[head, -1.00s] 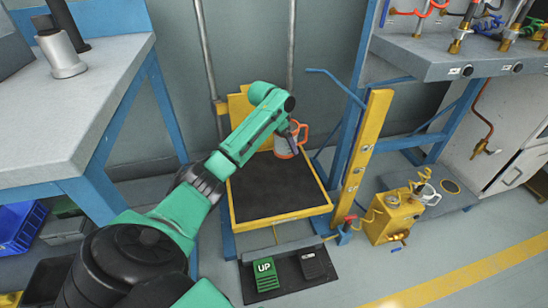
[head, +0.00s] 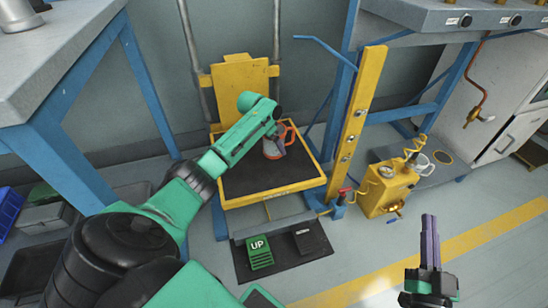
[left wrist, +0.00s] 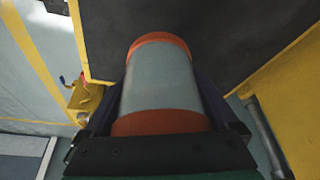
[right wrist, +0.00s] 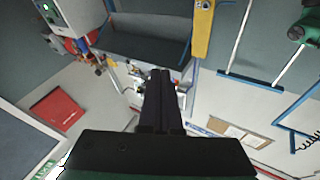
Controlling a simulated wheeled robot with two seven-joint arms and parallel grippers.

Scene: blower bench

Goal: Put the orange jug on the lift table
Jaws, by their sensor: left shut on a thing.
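The orange jug (head: 274,147) has a grey body with orange bands and an orange handle. My left gripper (head: 268,137) is shut on it. In the left wrist view the jug (left wrist: 162,85) lies between the two fingers, with the dark mat behind it. The lift table (head: 268,197) has a yellow rim and a dark top. The jug appears over the back right part of that top; I cannot tell whether its base touches. My right gripper (head: 430,245) is shut and empty over the floor at right; its fingers also show together in the right wrist view (right wrist: 162,95).
A green UP pedal (head: 260,254) and a dark pedal (head: 305,240) sit on the floor before the table. A yellow post (head: 357,120) stands at the table's right, with a yellow canister (head: 388,188) beyond. A grey bench (head: 55,65) is at left.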

